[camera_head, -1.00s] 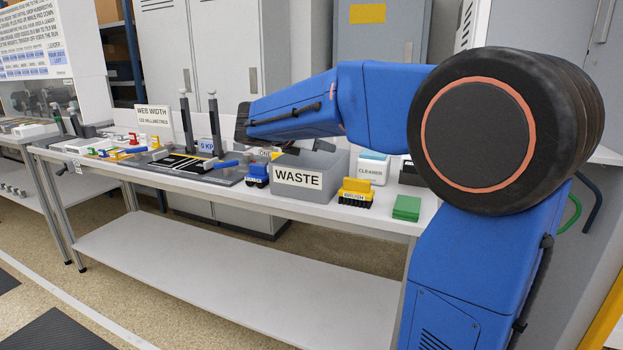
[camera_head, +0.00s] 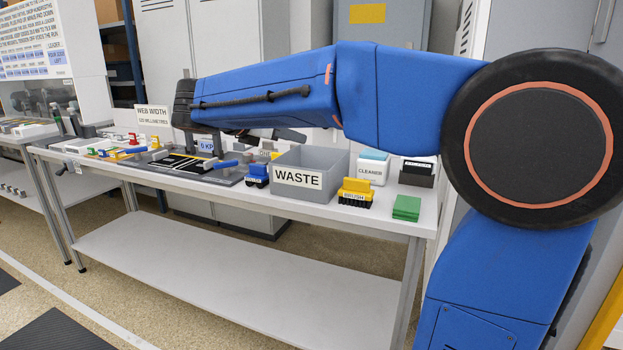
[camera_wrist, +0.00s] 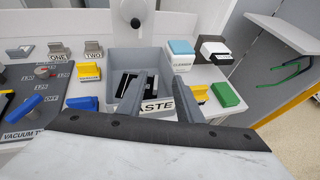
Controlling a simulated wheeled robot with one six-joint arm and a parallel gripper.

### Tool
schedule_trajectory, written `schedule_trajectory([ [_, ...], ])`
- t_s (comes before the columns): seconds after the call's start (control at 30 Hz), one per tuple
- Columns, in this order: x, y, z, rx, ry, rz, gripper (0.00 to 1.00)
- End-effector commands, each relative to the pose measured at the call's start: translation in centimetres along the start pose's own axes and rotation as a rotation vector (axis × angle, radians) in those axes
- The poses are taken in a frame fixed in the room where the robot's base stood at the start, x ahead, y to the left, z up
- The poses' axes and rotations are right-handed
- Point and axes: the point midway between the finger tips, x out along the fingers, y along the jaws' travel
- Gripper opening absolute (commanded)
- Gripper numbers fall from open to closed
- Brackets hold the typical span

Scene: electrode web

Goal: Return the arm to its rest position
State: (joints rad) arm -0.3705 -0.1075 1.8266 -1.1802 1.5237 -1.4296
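My gripper (camera_wrist: 158,86) shows in the wrist view with its two grey fingers apart and nothing between them. It is seen over the grey waste bin (camera_wrist: 153,62), which also stands on the bench in the head view (camera_head: 341,172). A black and white piece (camera_wrist: 124,84) lies inside the bin, partly hidden by the left finger. My blue arm (camera_head: 270,92) reaches leftward above the bench in the head view.
The bench (camera_head: 391,222) carries a cleaner box (camera_head: 372,172), a yellow brush (camera_head: 355,192), a green block (camera_head: 406,208) and, left of the bin, a fixture (camera_head: 200,172) with blue handles. Grey cabinets (camera_head: 222,50) stand behind. The lower shelf (camera_head: 230,265) is bare.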

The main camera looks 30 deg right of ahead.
Motion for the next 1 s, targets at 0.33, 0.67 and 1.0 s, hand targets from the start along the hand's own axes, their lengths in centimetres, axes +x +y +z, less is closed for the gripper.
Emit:
schedule_trajectory([
  [0.33, -0.1, 0.0, 0.0, 0.000, 0.000, 0.000, 0.33],
  [0.67, 1.4, -3.7, -2.5, 0.145, 0.110, -0.006, 0.33],
  [1.0, 2.9, -14.8, -13.2, 0.734, 0.493, -0.127, 0.33],
])
